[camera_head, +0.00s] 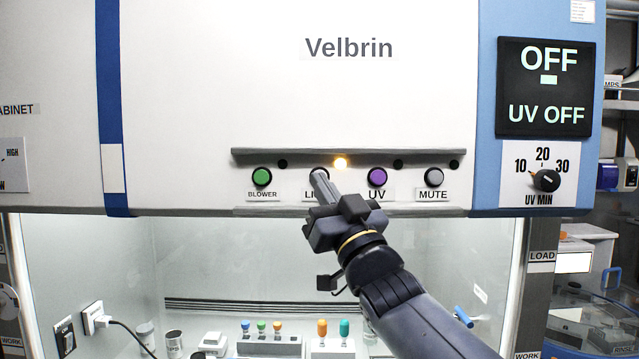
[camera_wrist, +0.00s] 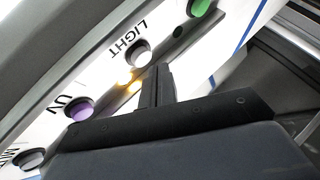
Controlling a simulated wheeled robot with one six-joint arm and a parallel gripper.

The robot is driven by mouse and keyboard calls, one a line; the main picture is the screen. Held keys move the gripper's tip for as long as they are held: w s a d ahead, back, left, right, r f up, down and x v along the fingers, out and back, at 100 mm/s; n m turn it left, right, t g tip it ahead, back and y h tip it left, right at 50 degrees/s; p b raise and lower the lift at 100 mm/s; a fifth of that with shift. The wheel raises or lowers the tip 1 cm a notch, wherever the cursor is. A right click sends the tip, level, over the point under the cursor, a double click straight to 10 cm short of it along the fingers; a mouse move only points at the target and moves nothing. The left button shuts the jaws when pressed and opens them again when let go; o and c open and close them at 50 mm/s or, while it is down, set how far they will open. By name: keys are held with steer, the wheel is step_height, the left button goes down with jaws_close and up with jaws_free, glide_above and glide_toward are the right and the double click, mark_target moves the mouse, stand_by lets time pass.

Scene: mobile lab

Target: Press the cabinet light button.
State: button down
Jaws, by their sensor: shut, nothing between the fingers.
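The light button (camera_wrist: 138,53) is a round, pale button in a dark ring beside the word LIGHT on the cabinet's front panel (camera_head: 215,100). In the head view my gripper (camera_head: 319,177) covers most of it and part of its label. My gripper is shut and empty, its fingertips up at the button row. In the wrist view the fingertips (camera_wrist: 160,70) appear close beside the light button; I cannot tell whether they touch it. An amber lamp (camera_head: 341,163) glows between the light and UV buttons; it also shows in the wrist view (camera_wrist: 126,84).
The green blower button (camera_head: 262,177) is to the left; the purple UV button (camera_head: 377,177) and grey mute button (camera_head: 434,177) are to the right. A ledge (camera_head: 440,155) runs above the row. The UV timer knob (camera_head: 546,180) is farther right. Below, the cabinet opening holds capped tubes.

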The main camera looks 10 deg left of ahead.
steer(key=shift+s, duration=0.1)
steer(key=s+b, duration=0.1)
steer(key=s, duration=0.1)
steer(key=s+d+b, duration=0.1)
steer(key=s, duration=0.1)
steer(key=shift+s+b, duration=0.3)
stand_by(0.8)
steer(key=shift+s+d, duration=0.25)
steer(key=shift+s, duration=0.7)
steer(key=shift+s+d, duration=0.25)
steer(key=shift+s, duration=0.7)
